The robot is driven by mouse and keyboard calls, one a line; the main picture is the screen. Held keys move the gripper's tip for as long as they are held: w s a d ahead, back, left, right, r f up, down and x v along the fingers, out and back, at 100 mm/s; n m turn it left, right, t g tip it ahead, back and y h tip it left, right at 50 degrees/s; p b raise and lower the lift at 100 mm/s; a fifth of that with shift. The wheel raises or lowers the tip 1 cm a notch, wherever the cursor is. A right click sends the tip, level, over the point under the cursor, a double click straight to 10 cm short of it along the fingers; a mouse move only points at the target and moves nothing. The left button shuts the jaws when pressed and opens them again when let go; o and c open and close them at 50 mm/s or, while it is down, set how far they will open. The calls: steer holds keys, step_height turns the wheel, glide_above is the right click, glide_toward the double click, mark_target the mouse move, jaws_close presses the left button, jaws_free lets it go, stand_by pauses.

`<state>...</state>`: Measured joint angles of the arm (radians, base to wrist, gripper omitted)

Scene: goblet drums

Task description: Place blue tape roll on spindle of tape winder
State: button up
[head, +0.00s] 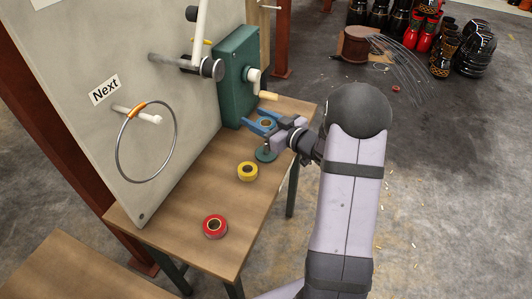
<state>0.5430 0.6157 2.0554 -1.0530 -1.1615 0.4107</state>
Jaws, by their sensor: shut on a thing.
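My gripper (264,122) has blue fingers and is shut on the blue tape roll (266,123), a small ring with a pale core. It holds the roll above the table's far right part. Just below, nearer the camera, a green round base with a short grey post (266,154) stands near the table's right edge; it looks like the winder's spindle. The gripper partly covers the post, and the roll appears apart from it. The yellow tape roll (247,171) and the red tape roll (214,226) lie flat on the table.
The wooden table (190,215) has free room around the rolls. A grey upright panel (130,50) with a wire ring (120,160) on a peg stands at left. A green box with a crank (238,75) stands at the table's back. Drums (440,40) stand far off.

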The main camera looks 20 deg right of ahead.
mark_target(258, 149)
steer(key=shift+f, duration=5)
steer(key=shift+f, duration=0.1)
steer(key=o, duration=1.1)
steer(key=shift+c, duration=0.2)
steer(key=shift+r, duration=0.2)
steer(key=p+v, duration=0.3)
steer(key=v, duration=0.7)
steer(key=shift+s, duration=0.2)
steer(key=shift+v, duration=0.85)
